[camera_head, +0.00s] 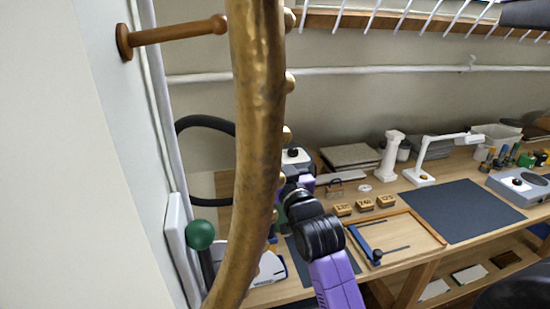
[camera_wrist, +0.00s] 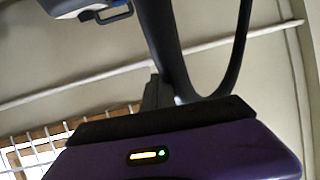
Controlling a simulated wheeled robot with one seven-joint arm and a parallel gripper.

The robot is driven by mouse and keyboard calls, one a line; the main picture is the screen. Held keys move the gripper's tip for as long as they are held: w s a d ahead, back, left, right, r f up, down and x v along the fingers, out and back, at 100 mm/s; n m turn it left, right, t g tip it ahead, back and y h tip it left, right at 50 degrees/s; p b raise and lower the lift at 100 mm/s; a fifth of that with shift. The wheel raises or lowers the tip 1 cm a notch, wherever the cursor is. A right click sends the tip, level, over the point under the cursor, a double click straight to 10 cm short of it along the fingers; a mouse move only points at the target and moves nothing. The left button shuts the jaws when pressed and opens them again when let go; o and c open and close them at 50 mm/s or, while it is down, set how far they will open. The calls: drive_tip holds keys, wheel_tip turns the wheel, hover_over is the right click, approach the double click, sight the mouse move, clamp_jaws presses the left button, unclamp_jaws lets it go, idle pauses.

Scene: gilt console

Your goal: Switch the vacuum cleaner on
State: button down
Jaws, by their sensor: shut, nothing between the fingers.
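A white and blue body with dark slots (camera_head: 270,266), which looks like the vacuum cleaner, sits low behind the gilt frame in the head view, partly hidden. A black hose (camera_head: 198,123) loops out behind the frame. In the wrist view the hose (camera_wrist: 238,60) curves close beyond my gripper, and a pale body with a blue handle-like part (camera_wrist: 105,14) shows at upper left. I cannot make out a power switch. My gripper (camera_wrist: 153,90) is shut and empty; in the head view its purple end (camera_head: 297,178) is partly hidden behind the frame.
A thick gilt frame (camera_head: 257,100) crosses the head view close up. A wooden peg (camera_head: 180,32) and a green knob (camera_head: 200,234) are at left. The bench holds a wooden tray (camera_head: 415,249), a dark mat (camera_head: 455,210), a white lamp (camera_head: 425,157) and small wooden blocks (camera_head: 364,205).

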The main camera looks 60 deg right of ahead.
drive_tip(key=d+r+g, duration=0.3)
drive_tip(key=d, duration=0.4)
drive_tip(key=shift+m+g+y, duration=0.6)
drive_tip(key=shift+g+y, duration=0.2)
drive_tip(key=shift+y, duration=0.1)
drive_tip(key=f, duration=0.5)
drive_tip(key=shift+d+f, duration=0.25)
drive_tip(key=shift+f, duration=0.15)
drive_tip(key=shift+w, duration=0.15)
